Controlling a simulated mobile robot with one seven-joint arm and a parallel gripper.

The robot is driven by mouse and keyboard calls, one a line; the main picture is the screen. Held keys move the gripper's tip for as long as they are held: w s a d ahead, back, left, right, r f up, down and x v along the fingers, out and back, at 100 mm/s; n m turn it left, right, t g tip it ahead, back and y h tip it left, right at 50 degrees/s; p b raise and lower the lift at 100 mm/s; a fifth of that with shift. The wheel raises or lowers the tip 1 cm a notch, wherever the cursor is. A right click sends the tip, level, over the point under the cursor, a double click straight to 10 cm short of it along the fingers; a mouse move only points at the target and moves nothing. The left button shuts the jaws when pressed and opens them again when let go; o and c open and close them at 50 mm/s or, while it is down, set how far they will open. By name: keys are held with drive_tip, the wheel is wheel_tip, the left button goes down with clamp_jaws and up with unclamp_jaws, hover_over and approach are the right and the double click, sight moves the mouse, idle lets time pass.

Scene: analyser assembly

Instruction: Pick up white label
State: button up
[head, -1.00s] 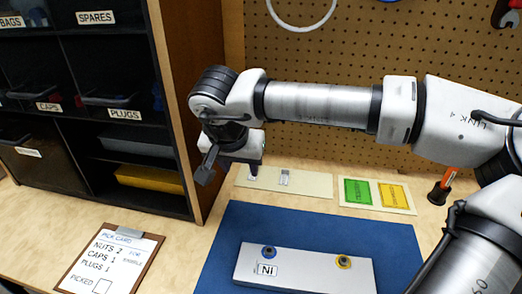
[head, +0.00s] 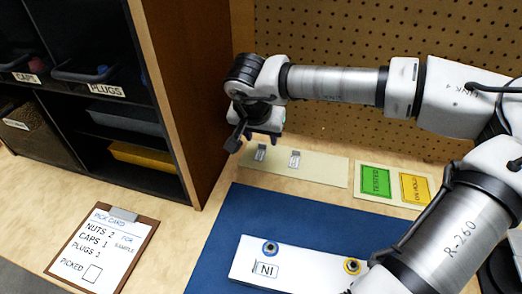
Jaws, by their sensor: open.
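My gripper (head: 262,138) is open and empty, pointing down over the left end of a cream strip (head: 325,173) at the back of the table. Two small whitish-grey tags lie on the strip. The left tag (head: 260,153) is just below my fingertips, with a visible gap. The right tag (head: 294,159) lies a little to its right. Their markings are too small to read.
A card with green (head: 376,181) and yellow (head: 414,188) labels lies right of the strip. The dark shelf unit (head: 165,100) stands close to my gripper's left, and the pegboard (head: 330,30) behind it. A clipboard (head: 143,225) lies at front left.

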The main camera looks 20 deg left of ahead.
sight(262, 146)
drive_tip(key=shift+a+x, duration=0.2)
drive_tip(key=shift+x, duration=1.2)
drive_tip(key=shift+a+x, duration=0.15)
drive_tip(key=shift+x, duration=1.2)
drive_tip(key=shift+w+r, duration=0.1)
drive_tip(key=shift+w, duration=0.05)
drive_tip(key=shift+c, duration=0.4)
clamp_jaws()
